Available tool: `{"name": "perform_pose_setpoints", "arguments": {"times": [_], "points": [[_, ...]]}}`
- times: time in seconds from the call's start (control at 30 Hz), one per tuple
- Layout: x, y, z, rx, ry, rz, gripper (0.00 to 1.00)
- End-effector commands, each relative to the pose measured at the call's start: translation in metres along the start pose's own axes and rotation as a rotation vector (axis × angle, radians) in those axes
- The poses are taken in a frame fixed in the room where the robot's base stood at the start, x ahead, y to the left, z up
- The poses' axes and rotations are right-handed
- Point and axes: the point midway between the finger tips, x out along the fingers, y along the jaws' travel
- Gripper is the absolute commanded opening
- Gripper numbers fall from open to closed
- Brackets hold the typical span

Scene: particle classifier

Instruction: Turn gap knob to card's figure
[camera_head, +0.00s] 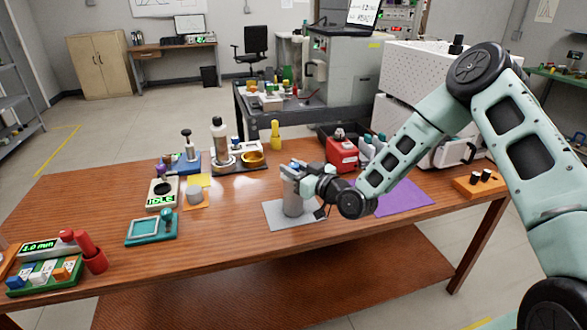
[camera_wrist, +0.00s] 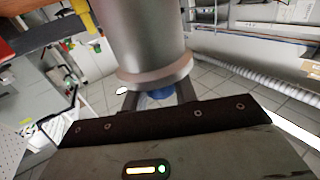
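A grey metal cylinder (camera_head: 293,197) stands upright on a grey mat (camera_head: 270,216) at the table's front middle. My gripper (camera_head: 303,175) is at its upper end, coming from the right. In the wrist view the cylinder (camera_wrist: 140,35) fills the top middle, and a blue part (camera_wrist: 158,93) shows past its rim, between my fingers (camera_wrist: 158,100). It may be the gap knob; no marking on it is readable. Whether the fingers touch it is hidden.
A device reading IDLE (camera_head: 163,194), a teal tray (camera_head: 150,229) and bottles stand left of the cylinder. A red box (camera_head: 342,153) and purple mat (camera_head: 402,198) lie right. The front middle is bare.

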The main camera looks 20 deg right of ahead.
Motion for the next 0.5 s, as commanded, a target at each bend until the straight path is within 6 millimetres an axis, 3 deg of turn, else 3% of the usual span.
{"name": "perform_pose_setpoints", "arguments": {"times": [0.5], "points": [[0.0,-0.0018,0.0012,-0.001,-0.001,0.096,0.06]]}}
